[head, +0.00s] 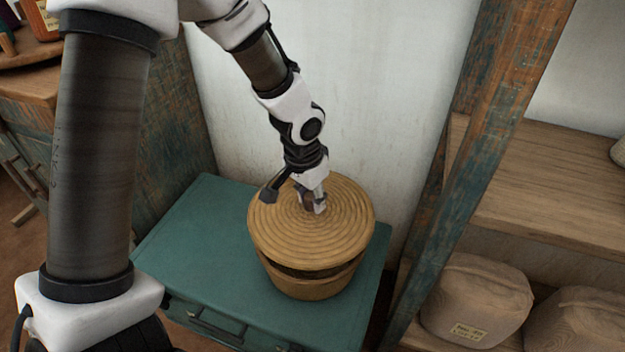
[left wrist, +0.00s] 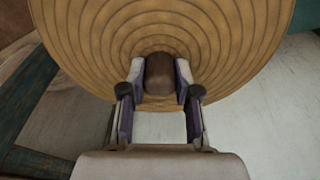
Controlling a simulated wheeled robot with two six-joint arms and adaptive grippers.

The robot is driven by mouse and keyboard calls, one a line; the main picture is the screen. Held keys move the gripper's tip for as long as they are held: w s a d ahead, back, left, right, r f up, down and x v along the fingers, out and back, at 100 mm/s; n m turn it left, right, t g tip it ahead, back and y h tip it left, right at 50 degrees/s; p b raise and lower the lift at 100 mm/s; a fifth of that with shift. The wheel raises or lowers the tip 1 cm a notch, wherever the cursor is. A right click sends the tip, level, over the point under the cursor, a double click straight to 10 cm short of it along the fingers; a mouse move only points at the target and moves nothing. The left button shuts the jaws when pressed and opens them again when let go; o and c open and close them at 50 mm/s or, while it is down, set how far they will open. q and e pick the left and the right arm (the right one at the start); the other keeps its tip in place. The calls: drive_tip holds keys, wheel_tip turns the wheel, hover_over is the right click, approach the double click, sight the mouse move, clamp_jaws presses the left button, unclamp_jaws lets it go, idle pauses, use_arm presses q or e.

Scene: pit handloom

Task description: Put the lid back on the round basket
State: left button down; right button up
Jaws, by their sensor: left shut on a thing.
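The round lid (head: 345,218) is a tan disc of coiled rings with a brown knob (left wrist: 159,75) at its centre. My left gripper (head: 313,204) is shut on this knob, with one finger on each side of it in the left wrist view. The round basket (head: 312,287) is tan and stands on a green chest. The lid is over the basket's mouth, and a dark gap shows between them along the front. The lid hides most of the rim, so I cannot tell whether they touch at the back. My right gripper is not in view.
The green chest (head: 205,245) has free top to the left of the basket. A worn wooden post (head: 465,185) rises close on the right, with shelves (head: 550,195) and wrapped bundles (head: 478,300) beyond. A pale wall (head: 370,90) stands behind.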

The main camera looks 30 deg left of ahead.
sight(311, 211)
use_arm(q)
drive_tip(key=shift+s+f+b, duration=0.1)
drive_tip(key=shift+f+b, duration=0.3)
drive_tip(key=shift+f, duration=0.2)
wheel_tip(311, 211, down, 3)
drive_tip(key=b, duration=0.3)
drive_tip(key=shift+a+f, duration=0.1)
drive_tip(key=shift+f, duration=0.1)
drive_tip(key=shift+f+b, duration=0.65)
drive_tip(key=shift+f, duration=0.15)
drive_tip(key=shift+r, duration=0.1)
drive_tip(key=shift+f, duration=0.2)
idle(0.8)
drive_tip(key=shift+c, duration=1.4)
unclamp_jaws()
